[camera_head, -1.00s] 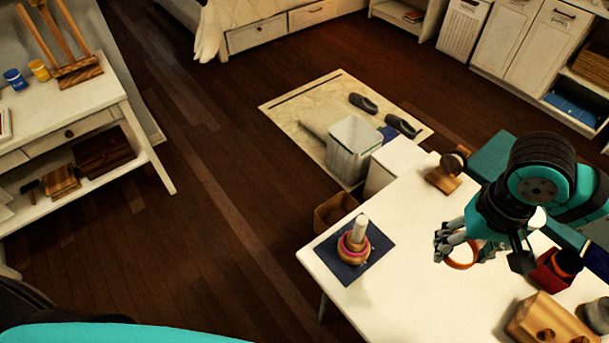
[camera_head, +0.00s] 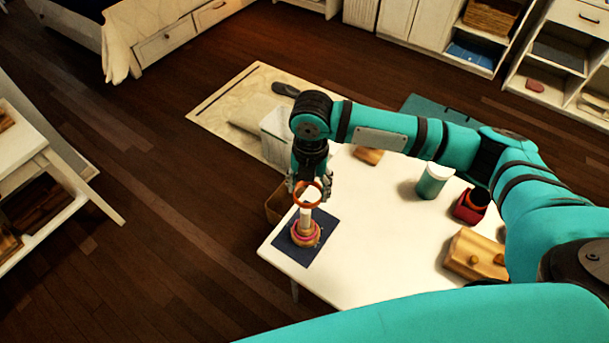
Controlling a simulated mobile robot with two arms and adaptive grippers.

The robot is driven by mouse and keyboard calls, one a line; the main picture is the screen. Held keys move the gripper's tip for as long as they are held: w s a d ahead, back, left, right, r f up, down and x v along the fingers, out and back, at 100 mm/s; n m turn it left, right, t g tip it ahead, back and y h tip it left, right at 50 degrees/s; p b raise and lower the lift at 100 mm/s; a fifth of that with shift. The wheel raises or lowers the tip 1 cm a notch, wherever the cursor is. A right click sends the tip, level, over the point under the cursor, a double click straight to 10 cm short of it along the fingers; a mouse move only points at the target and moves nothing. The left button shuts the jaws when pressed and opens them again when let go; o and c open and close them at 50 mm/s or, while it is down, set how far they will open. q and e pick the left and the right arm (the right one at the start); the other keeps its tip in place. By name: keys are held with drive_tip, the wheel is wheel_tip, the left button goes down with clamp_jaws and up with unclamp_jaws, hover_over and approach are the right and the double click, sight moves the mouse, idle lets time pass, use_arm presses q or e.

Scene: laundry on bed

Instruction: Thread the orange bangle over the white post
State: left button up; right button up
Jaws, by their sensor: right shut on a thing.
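The orange bangle (camera_head: 296,196) is held in my right gripper (camera_head: 309,182), which is shut on it. The white post (camera_head: 305,217) stands upright on a dark blue mat (camera_head: 322,246) at the near left of the white table. The bangle's ring shows at the top of the post, with something white visible inside it. I cannot tell whether the post's tip is inside the ring or behind it. Pink and tan rings (camera_head: 305,236) lie around the post's foot. My left gripper is not in view.
A white and green cup (camera_head: 434,181), a red holder (camera_head: 470,206) and a wooden block with knobs (camera_head: 475,254) stand on the white table (camera_head: 380,262) to the right. A wooden item (camera_head: 368,156) lies near the back. The table's middle is clear.

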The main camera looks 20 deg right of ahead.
drive_tip(key=n, duration=0.3)
drive_tip(key=n+p, duration=0.1)
drive_tip(key=n, duration=0.1)
drive_tip(key=shift+w+a+f, duration=0.2)
drive_tip(key=shift+w+a, duration=0.1)
drive_tip(key=shift+w, duration=0.1)
drive_tip(key=shift+f+n, duration=0.2)
drive_tip(key=shift+n, duration=0.2)
wheel_tip(320, 180, down, 6)
drive_tip(key=b, duration=0.6)
drive_tip(key=shift+r, duration=0.1)
drive_tip(key=shift+w+f+b, duration=0.1)
drive_tip(key=shift+f+b, duration=0.45)
drive_tip(key=shift+f, duration=1.15)
drive_tip(key=o, duration=1)
